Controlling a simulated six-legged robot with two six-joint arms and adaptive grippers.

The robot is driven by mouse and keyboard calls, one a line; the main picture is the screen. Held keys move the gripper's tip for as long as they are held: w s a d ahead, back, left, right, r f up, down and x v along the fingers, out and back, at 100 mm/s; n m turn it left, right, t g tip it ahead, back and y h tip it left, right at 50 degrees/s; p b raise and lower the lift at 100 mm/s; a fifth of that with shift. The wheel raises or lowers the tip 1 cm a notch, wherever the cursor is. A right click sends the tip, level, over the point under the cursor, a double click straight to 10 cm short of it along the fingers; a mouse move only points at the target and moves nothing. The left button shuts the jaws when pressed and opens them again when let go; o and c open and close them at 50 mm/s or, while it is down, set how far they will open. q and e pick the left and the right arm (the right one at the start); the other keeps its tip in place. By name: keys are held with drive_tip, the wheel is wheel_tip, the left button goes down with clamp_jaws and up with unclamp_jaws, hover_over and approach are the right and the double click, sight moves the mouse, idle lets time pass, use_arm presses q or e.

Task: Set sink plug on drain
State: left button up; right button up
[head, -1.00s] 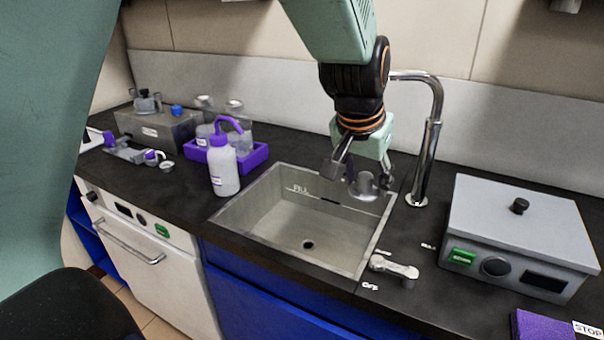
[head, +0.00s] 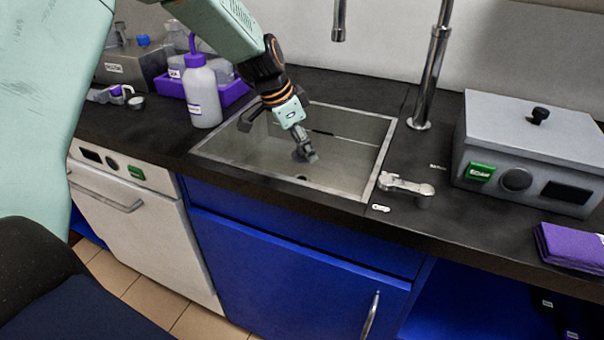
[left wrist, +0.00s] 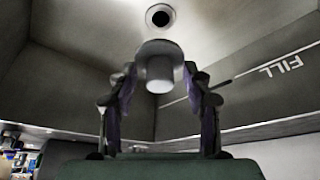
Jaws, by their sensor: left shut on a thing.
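The grey sink plug (head: 305,153) is a disc with a round knob. In the left wrist view the plug (left wrist: 160,68) sits between the fingers, its disc facing the basin floor. My left gripper (head: 300,140) is shut on it and reaches down into the steel sink (head: 352,175). The dark drain hole (head: 302,178) shows on the sink floor, nearer the front than the plug. In the left wrist view the open drain (left wrist: 160,16) lies just beyond the plug, apart from it. My right gripper is not in view.
A tall faucet (head: 430,85) stands behind the sink, its lever (head: 405,187) at the right. A purple-capped bottle (head: 202,95) stands left of the sink. A grey lidded box (head: 530,150) and purple cloth (head: 572,246) are at the right.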

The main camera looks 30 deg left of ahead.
sight(307, 178)
use_arm(q)
drive_tip(key=shift+f, duration=0.75)
drive_tip(key=shift+a+f, duration=0.1)
drive_tip(key=shift+f, duration=0.2)
drive_tip(key=f+b, duration=0.1)
drive_tip(key=f, duration=0.2)
drive_tip(key=shift+s+a+f+b, duration=0.1)
drive_tip(key=shift+a+f+b, duration=0.1)
drive_tip(key=shift+f+b, duration=0.2)
drive_tip(key=shift+d+f, duration=0.2)
drive_tip(key=shift+f, duration=0.1)
drive_tip(key=shift+a, duration=0.1)
drive_tip(key=shift+a, duration=0.1)
drive_tip(key=shift+f, duration=0.1)
